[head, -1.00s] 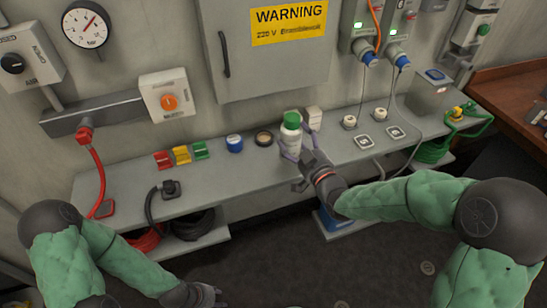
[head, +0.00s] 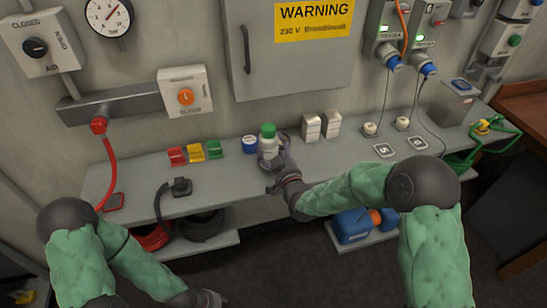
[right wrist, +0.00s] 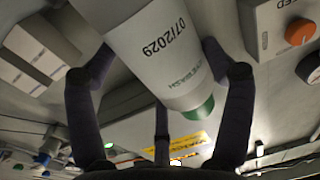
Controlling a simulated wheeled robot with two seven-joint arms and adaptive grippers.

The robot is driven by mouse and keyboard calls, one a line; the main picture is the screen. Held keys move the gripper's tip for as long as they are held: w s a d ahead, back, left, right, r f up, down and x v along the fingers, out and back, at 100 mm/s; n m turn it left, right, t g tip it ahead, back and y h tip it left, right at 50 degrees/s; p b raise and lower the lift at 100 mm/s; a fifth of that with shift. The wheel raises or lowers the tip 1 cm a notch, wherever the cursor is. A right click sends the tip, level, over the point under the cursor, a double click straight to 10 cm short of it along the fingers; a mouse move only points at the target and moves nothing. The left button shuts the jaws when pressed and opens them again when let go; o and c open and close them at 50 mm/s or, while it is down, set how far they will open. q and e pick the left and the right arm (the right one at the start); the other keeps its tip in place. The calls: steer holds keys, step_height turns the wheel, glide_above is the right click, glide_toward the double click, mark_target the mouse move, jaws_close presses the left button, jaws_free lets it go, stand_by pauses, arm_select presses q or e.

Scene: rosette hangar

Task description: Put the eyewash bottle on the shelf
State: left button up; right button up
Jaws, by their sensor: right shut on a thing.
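The eyewash bottle (head: 268,142) is white with a green cap and looks upright in the head view. My right gripper (head: 276,160) is shut on its body. In the right wrist view the bottle (right wrist: 158,50) sits between my dark fingers, with "07/2029" printed on it. It is over the long grey shelf (head: 235,182) along the wall; I cannot tell whether its base touches the surface. A lower shelf (head: 215,241) shows beneath. My left gripper (head: 208,298) is low at the bottom edge, away from the shelf, its fingers unclear.
A blue-lidded jar (head: 249,144) stands just left of the bottle. Red, yellow and green blocks (head: 196,152) are further left. Two white boxes (head: 311,127) stand to the right. A black plug with cable (head: 181,186) lies at the front left. A blue canister (head: 352,226) is below.

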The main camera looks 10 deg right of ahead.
mark_target(273, 155)
step_height(273, 155, down, 3)
steer(key=shift+w+f+b, duration=0.15)
steer(key=shift+b, duration=0.65)
steer(key=o, duration=1.4)
steer(key=shift+f, duration=0.1)
